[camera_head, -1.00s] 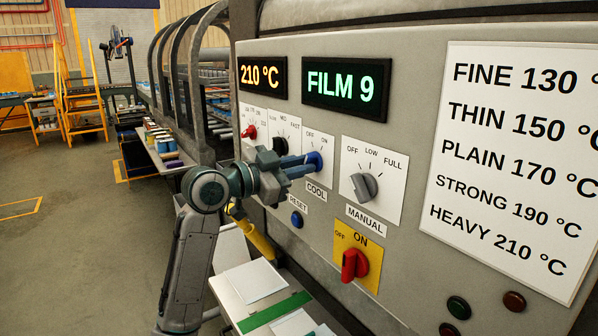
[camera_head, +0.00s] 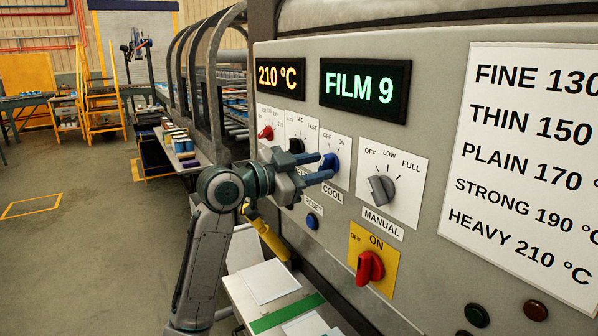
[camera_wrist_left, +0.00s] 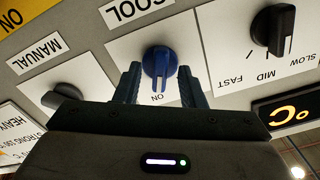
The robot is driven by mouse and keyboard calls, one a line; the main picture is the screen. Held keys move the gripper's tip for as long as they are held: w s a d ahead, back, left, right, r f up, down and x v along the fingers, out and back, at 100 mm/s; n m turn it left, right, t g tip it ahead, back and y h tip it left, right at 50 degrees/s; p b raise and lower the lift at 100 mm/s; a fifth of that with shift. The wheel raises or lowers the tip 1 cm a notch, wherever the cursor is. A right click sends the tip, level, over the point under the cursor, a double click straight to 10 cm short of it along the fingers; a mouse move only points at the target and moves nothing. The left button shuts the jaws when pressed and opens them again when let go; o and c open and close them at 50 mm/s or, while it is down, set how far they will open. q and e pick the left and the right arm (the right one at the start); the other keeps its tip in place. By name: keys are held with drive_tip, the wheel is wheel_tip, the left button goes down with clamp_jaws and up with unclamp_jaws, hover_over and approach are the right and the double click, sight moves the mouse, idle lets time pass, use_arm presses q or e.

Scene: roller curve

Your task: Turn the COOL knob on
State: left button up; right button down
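The blue COOL knob (camera_head: 331,162) is on a white plate with OFF and ON marks, above the COOL label (camera_head: 332,195). In the left wrist view the knob (camera_wrist_left: 159,62) shows upside down, its handle lined up roughly with the ON mark (camera_wrist_left: 158,97); the OFF mark is hidden there. My left gripper (camera_head: 322,168) is at the knob's near side. Its two fingers stand apart on either side of the knob in the wrist view (camera_wrist_left: 158,85), with gaps visible. My right gripper is not in view.
To the left are a black speed knob (camera_head: 296,146) and a red knob (camera_head: 266,133). To the right is the grey MANUAL knob (camera_head: 381,189). Below are the blue RESET button (camera_head: 312,221) and a red switch (camera_head: 369,267) on a yellow plate.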

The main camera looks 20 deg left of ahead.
use_arm(q)
drive_tip(key=b+v, duration=0.4)
drive_tip(key=v, duration=0.6)
drive_tip(key=shift+s+a, duration=0.2)
drive_tip(key=shift+f, duration=0.1)
